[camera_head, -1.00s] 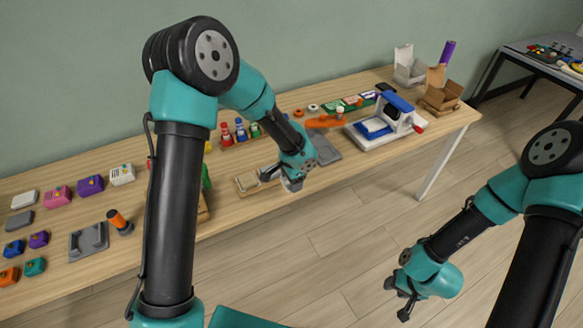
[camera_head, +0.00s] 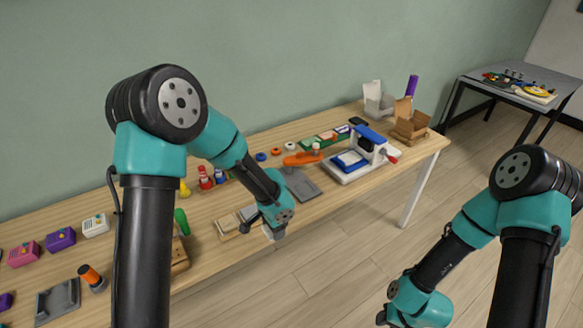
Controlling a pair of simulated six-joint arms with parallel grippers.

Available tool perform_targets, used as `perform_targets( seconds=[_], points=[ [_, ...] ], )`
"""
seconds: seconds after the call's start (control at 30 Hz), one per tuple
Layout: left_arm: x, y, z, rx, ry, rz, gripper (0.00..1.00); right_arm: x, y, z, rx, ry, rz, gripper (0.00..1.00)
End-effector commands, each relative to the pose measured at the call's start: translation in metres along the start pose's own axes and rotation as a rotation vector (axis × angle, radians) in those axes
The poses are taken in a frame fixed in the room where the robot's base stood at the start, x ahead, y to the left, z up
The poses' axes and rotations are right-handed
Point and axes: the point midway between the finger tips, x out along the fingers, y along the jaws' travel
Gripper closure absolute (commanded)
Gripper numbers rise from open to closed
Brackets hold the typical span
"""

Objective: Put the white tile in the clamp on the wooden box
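My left gripper (camera_head: 270,226) hangs just off the table's front edge, fingers pointing down. A small white piece, which looks like the white tile (camera_head: 275,233), is between its fingertips. The wooden box (camera_head: 180,262) stands at the front of the table, mostly hidden behind my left arm. A green-handled part (camera_head: 181,220) rises at it and looks like the clamp; its jaws are hidden. My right gripper (camera_head: 386,318) is over the floor, away from the table, empty and partly cut off by the bottom edge.
A shallow wooden tray (camera_head: 229,226) lies left of my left gripper. Behind are a grey plate (camera_head: 303,186), an orange tool (camera_head: 302,158) and a blue-white machine (camera_head: 358,158). Small coloured boxes (camera_head: 60,239) and a grey holder (camera_head: 57,300) are at left. Cardboard boxes (camera_head: 409,127) stand at right.

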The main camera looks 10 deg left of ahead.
Motion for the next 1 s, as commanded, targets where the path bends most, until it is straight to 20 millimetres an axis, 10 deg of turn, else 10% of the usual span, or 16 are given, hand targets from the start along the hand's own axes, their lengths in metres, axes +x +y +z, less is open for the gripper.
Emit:
perform_targets(
  seconds=[0.27,0.7,1.0],
  points=[
    [0.003,-0.006,-0.020,-0.114,-0.001,-0.006,0.60,0.000,0.000,0.000,0.000,0.000,0.000,0.57],
    [0.017,-0.019,-0.115,-0.717,0.001,-0.005,0.60,0.000,0.000,0.000,0.000,0.000,0.000,0.57],
    [0.019,-0.019,-0.131,-0.834,0.000,0.000,0.60,0.000,0.000,0.000,0.000,0.000,0.000,0.57]
  ],
)
